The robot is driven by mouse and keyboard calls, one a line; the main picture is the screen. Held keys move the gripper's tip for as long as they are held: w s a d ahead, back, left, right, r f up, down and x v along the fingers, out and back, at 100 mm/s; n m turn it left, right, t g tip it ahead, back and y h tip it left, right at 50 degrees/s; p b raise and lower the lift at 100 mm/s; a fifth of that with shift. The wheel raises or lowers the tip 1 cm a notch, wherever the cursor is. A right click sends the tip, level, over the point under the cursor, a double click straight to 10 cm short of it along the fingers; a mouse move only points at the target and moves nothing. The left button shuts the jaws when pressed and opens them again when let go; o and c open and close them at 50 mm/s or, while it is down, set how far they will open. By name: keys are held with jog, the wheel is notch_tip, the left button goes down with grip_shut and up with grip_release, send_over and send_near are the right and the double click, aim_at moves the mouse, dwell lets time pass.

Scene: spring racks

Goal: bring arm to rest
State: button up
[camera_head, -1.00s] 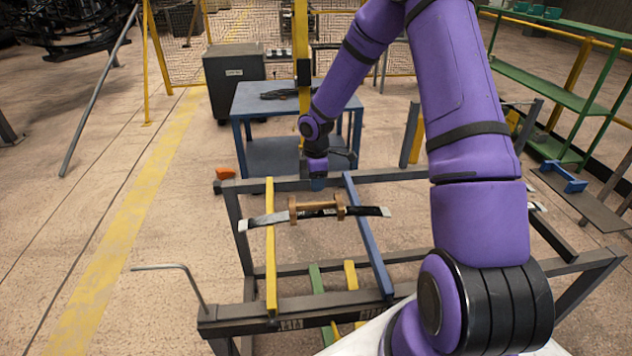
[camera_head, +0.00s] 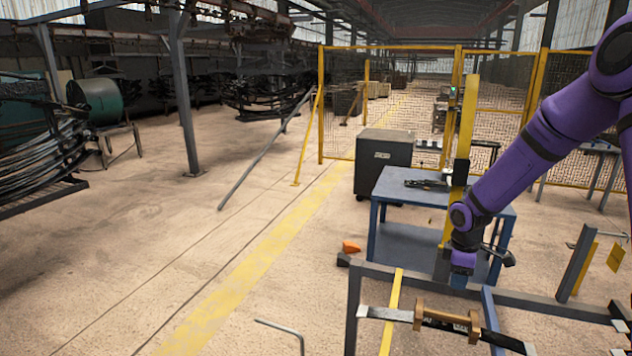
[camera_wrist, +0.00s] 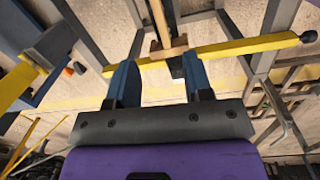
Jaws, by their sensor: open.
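My purple arm reaches in from the right in the head view, bent down over the far side of the metal rack (camera_head: 352,310). In the wrist view my gripper (camera_wrist: 158,78) shows two blue fingers held apart with nothing between them. In the head view the gripper end is small and partly hidden behind the wrist. A leaf spring (camera_head: 500,340) with a wooden handle piece (camera_head: 446,318) lies across the rack's yellow bar (camera_head: 391,312) and blue bar, below and nearer than my gripper. The wooden piece also shows beyond the fingers in the wrist view (camera_wrist: 168,52).
A blue table (camera_head: 418,192) with a dark tool on it stands behind the rack, near my wrist. A dark cabinet (camera_head: 382,160) and a yellow mesh fence (camera_head: 345,90) stand farther back. A yellow post (camera_head: 466,130) rises close to my arm. The floor at left is open.

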jog(key=s+a+r+m+t+h, duration=0.1)
jog(key=s+r+m, duration=0.15)
jog(key=r, duration=0.45)
jog(key=s+a+r+m, duration=0.1)
jog(key=s+r, duration=0.2)
jog(key=r, duration=0.4)
jog(key=s+a+r+m+t, duration=0.1)
jog(key=s+a+r+m, duration=0.1)
jog(key=s+r, duration=0.3)
jog(key=s+a+r+m+t+y, duration=0.1)
jog(key=s+r+m, duration=0.3)
jog(key=s, duration=0.9)
jog(key=s+a+r+m+t, duration=0.2)
jog(key=s+a+r+m, duration=0.1)
jog(key=s+r, duration=0.5)
jog(key=shift+s+a+y, duration=0.2)
jog(key=shift+s+y, duration=0.2)
jog(key=shift+s, duration=0.05)
